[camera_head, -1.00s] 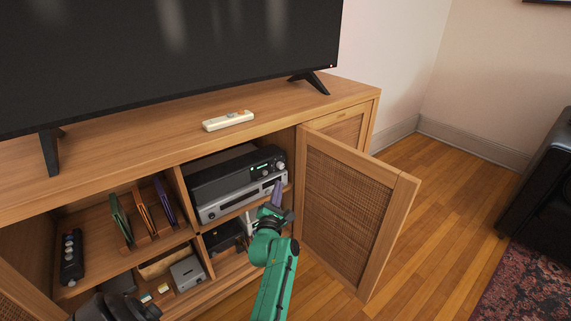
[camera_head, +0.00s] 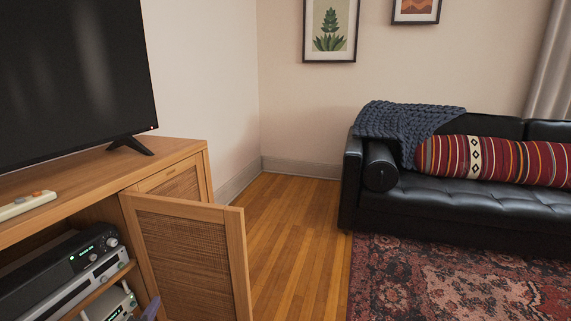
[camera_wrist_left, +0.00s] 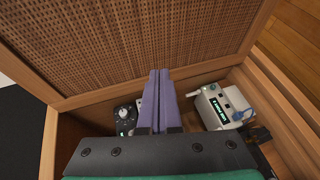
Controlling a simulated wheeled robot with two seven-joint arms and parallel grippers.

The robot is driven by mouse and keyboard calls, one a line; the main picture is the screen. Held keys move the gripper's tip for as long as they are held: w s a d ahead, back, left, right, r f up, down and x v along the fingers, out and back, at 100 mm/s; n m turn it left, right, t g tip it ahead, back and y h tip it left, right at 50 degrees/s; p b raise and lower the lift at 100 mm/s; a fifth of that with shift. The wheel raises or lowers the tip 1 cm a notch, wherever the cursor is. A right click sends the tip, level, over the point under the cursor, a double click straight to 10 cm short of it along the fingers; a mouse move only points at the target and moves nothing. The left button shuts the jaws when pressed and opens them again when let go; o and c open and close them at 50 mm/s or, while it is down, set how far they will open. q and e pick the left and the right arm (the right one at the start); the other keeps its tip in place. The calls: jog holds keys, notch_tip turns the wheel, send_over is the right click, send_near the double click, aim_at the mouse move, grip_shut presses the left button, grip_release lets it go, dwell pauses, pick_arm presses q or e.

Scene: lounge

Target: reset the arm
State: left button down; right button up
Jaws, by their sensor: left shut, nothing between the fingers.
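My left gripper (camera_wrist_left: 158,100) shows in the left wrist view with its two purple fingers pressed together and nothing between them. It is by the cabinet's woven door panel (camera_wrist_left: 150,40), which fills the top of that view. In the head view only a small purple tip of it (camera_head: 151,309) shows at the bottom edge, in front of the open cabinet door (camera_head: 190,258). The rest of the left arm is out of the head view. My right gripper is not in view.
The TV cabinet (camera_head: 105,175) stands at left with its door swung out. A black amplifier (camera_head: 70,268) and a small device with a lit display (camera_wrist_left: 217,105) sit inside. A black sofa (camera_head: 440,208) and patterned rug (camera_head: 440,280) are at right. Wood floor (camera_head: 290,220) between is clear.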

pick_arm(q)
jog(key=s+d+f+m+g+h, duration=0.2)
jog(key=s+d+f+m+g, duration=0.15)
jog(key=s+d+m, duration=0.35)
jog(key=s+d+f+m+g+h, duration=0.1)
jog(key=s+d+f+m+g, duration=0.3)
jog(key=s+m, duration=0.5)
jog(key=s+d+f+m+g+h, duration=0.2)
jog(key=s+d+f+m+g, duration=0.15)
jog(key=s+d+m, duration=0.45)
jog(key=s+a+f+n+g+y+p, duration=0.1)
jog(key=s+a+p, duration=0.4)
jog(key=s+p, duration=0.4)
jog(key=s+a+f+n+g+y+p, duration=0.1)
jog(key=s+a+p, duration=0.5)
jog(key=p, duration=1.5)
jog(key=s, duration=0.4)
jog(key=shift+f+g, duration=0.25)
jog(key=shift+g, duration=0.15)
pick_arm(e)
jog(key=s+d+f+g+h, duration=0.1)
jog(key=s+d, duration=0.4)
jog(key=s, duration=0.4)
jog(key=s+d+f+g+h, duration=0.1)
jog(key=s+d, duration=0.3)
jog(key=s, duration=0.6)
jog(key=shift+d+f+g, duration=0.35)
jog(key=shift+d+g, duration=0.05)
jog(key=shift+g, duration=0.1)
